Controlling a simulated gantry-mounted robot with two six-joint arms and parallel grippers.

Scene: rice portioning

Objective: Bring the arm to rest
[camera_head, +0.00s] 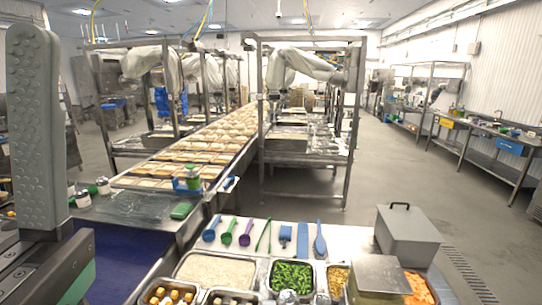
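No gripper is seen at the food pans or the utensils. A metal work table (345,222) stands in front, with a row of blue, green and purple scoops and spatulas (246,236) lying on it. In front of them are a pan of rice (215,271), a pan of green vegetables (291,277) and a pan of orange food (418,290).
A conveyor (215,135) carrying several filled trays runs away at centre-left. A grey lidded box (408,238) stands at the table's right. Metal frames (350,125) stand behind. The floor (400,175) at right is clear.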

